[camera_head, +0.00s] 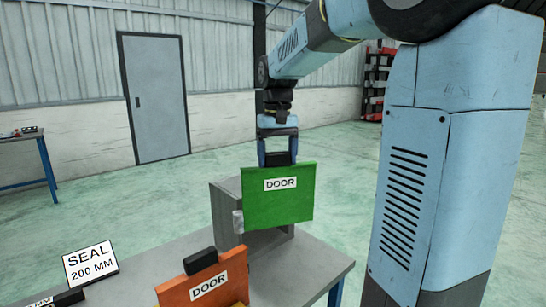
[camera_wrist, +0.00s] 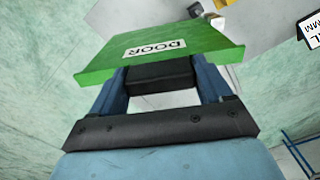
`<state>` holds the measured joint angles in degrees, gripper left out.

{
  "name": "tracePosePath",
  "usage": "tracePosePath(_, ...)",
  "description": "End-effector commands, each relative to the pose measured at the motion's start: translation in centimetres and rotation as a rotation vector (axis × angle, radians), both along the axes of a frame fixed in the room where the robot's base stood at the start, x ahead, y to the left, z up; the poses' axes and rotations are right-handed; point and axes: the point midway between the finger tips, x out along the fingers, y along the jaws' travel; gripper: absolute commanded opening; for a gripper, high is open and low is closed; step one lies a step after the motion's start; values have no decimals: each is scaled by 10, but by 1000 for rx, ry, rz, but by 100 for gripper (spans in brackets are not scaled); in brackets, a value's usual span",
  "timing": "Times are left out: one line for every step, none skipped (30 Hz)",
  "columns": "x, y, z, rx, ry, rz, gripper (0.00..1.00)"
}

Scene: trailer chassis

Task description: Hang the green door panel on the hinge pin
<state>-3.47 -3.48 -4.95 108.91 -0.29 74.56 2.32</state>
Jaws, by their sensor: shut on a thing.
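The green door panel (camera_head: 278,208), labelled DOOR, hangs upright below my gripper (camera_head: 277,158) in the head view. My gripper is shut on the black grip block at the panel's top edge. In the wrist view the green panel (camera_wrist: 165,52) lies beyond the two blue fingers of my gripper (camera_wrist: 160,78), with the black block between them. A small light-grey piece (camera_head: 238,222) shows at the panel's left edge; I cannot tell whether it belongs to the panel or the fixture. A grey box (camera_head: 226,212) stands behind the panel, partly covered. I cannot make out the hinge pin.
An orange door panel (camera_head: 205,284) with a black grip block stands at the front of the grey table (camera_head: 318,262). A SEAL 200 MM sign (camera_head: 89,263) is at the left. My own blue column fills the right side.

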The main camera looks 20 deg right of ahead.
Motion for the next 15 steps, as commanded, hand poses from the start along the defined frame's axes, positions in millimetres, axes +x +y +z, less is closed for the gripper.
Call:
tracePosePath(0,0,-1,0,0,0,6)
tracePosePath(0,0,-2,0,0,0,6)
tracePosePath(0,0,-4,0,0,0,6)
tracePosePath(0,0,-5,0,0,0,6)
tracePosePath(0,0,-6,0,0,0,6)
tracePosePath(0,0,-8,0,-1,0,6)
tracePosePath(0,0,-9,0,-1,1,6)
tracePosePath(0,0,-10,0,-1,1,6)
tracePosePath(0,0,-12,0,-1,1,6)
tracePosePath(0,0,-14,0,0,1,6)
tracePosePath(0,0,-15,0,0,1,6)
tracePosePath(0,0,-17,0,0,1,6)
tracePosePath(0,0,-19,0,0,1,6)
tracePosePath(0,0,-20,0,0,1,6)
tracePosePath(0,1,-22,0,-1,1,6)
